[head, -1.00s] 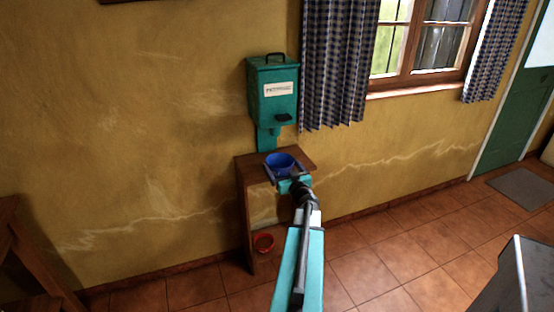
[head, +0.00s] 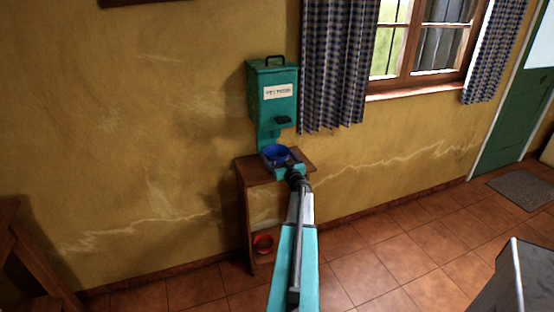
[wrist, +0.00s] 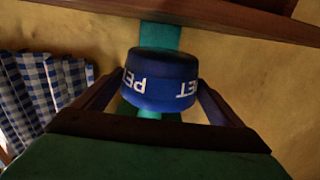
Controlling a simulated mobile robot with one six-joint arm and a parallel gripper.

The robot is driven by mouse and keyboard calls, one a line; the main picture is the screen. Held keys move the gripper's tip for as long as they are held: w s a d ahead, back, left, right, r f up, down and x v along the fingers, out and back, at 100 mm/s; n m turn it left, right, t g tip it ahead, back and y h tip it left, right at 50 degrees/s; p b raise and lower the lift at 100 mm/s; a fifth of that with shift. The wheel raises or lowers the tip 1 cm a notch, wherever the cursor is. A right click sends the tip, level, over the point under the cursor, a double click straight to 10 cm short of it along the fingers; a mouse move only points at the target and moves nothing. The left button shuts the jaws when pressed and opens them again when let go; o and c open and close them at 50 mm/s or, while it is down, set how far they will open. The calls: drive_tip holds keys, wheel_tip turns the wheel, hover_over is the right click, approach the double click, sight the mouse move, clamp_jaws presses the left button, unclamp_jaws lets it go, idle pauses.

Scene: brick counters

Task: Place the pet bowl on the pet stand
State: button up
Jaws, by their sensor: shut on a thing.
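A blue pet bowl (head: 276,154) with white lettering is between the fingers of my gripper (head: 284,163), which is shut on it. In the wrist view the bowl (wrist: 165,95) shows with its lettering upside down and a finger on each side. In the head view the bowl is just below the spout of a teal dispenser (head: 273,95) by the wall, over a brown wooden stand (head: 258,176). I cannot tell which of these two is the pet stand, or whether the bowl touches a surface. My gripper partly hides the stand's top.
A checked curtain (head: 335,65) hangs to the right of the dispenser. Wooden furniture (head: 30,250) is at the far left. The tiled floor (head: 400,255) at right is mostly open.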

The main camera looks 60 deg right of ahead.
sight(275, 155)
drive_tip(key=shift+w+d+f, duration=0.15)
drive_tip(key=shift+w+d, duration=1.1)
drive_tip(key=shift+d, duration=0.3)
drive_tip(key=shift+f+p, duration=0.35)
drive_tip(key=shift+f, duration=1.4)
drive_tip(key=shift+f, duration=0.15)
drive_tip(key=o, duration=0.9)
drive_tip(key=shift+o, duration=0.2)
